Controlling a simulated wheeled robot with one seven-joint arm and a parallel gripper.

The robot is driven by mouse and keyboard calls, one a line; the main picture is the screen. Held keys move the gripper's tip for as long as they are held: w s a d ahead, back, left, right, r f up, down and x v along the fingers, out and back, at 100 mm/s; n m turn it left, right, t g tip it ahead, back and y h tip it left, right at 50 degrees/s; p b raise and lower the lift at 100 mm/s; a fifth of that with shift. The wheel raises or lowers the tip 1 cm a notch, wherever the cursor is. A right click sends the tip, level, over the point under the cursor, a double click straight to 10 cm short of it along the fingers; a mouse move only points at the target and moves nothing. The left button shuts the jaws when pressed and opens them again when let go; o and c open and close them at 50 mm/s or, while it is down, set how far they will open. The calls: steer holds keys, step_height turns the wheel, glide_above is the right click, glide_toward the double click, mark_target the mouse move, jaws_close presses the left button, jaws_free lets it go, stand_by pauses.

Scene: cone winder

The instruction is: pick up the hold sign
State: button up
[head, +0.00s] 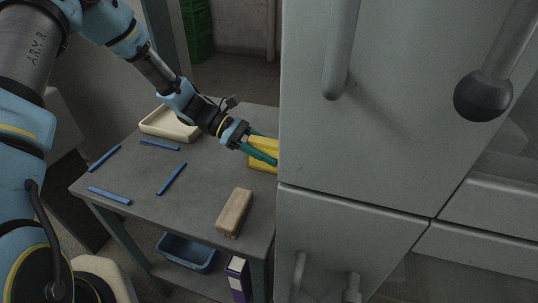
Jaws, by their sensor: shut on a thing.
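A yellow object (262,152), which looks like the hold sign, is at the right back of the grey table (150,190). Its right part is hidden behind the big grey cabinet, and no lettering shows. My gripper (262,150) reaches in from the upper left with its green fingers around the yellow object, shut on it. I cannot tell whether the object touches the table or is raised.
The grey cabinet (370,140) with handles stands close at the right of my gripper. On the table are a cream tray (150,128), several blue strips (171,179) and a tan block (234,213). A blue bin (187,253) and a purple-and-white box (236,278) are below.

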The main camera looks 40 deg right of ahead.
jaws_close()
